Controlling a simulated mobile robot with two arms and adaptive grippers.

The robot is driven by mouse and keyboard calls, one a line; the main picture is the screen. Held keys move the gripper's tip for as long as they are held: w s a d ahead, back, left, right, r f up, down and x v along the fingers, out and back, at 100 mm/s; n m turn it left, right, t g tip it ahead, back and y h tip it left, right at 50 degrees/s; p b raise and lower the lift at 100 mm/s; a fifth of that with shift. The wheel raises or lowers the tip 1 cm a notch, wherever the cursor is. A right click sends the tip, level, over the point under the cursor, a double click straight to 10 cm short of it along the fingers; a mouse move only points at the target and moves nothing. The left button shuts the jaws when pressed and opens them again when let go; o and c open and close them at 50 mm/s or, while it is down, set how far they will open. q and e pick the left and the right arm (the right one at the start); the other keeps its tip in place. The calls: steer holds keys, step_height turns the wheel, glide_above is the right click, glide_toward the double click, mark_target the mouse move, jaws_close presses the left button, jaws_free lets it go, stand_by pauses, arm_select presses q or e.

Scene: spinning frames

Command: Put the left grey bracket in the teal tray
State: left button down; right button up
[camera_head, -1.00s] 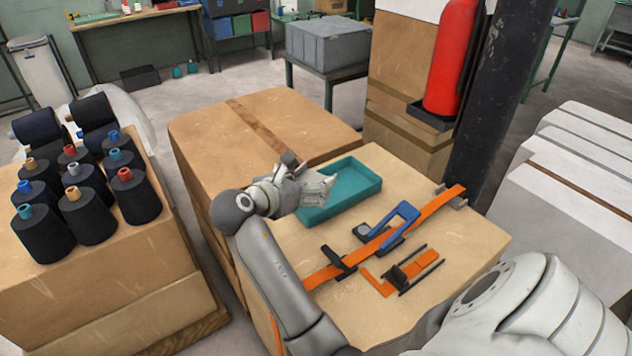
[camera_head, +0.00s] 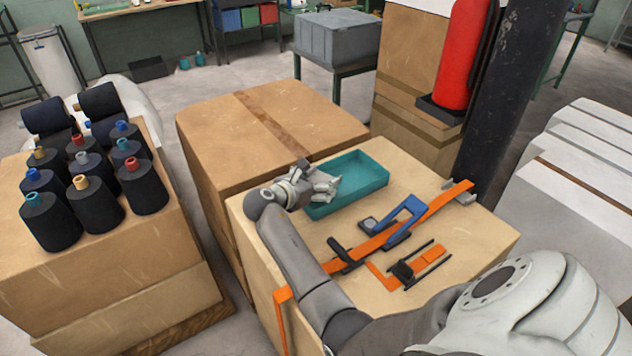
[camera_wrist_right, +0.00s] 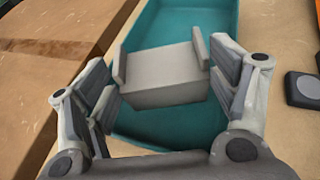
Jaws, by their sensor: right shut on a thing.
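The grey bracket (camera_wrist_right: 165,75), a block-like piece with raised side edges, is between the fingers of my right gripper (camera_wrist_right: 165,90), which is shut on it. In the right wrist view it hangs over the teal tray (camera_wrist_right: 180,20) and covers part of its floor. Whether it touches the floor I cannot tell. In the head view, my right gripper (camera_head: 328,188) is at the left end of the teal tray (camera_head: 372,187). The bracket is not clear there. Another grey bracket (camera_head: 461,197) is by the right end of the orange strip. My left gripper is not in view.
An orange strip (camera_head: 372,246) with a blue-handled clamp (camera_head: 405,218) and a black clamp (camera_head: 343,258) lies across the table (camera_head: 470,240). An orange square (camera_head: 383,277) and black rods lie in front. A cardboard box (camera_head: 262,125) stands left of the tray.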

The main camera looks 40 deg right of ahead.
steer(key=shift+f, duration=0.1)
steer(key=o, duration=1)
steer(key=shift+f, duration=0.15)
steer(key=shift+s+a+r+p, duration=0.1)
steer(key=shift+a+r+p, duration=0.1)
steer(key=shift+r+p, duration=0.2)
steer(key=p+v, duration=0.9)
steer(key=v, duration=0.2)
steer(key=shift+s+a+f, duration=0.1)
steer(key=shift+s+a, duration=0.05)
steer(key=shift+a, duration=0.15)
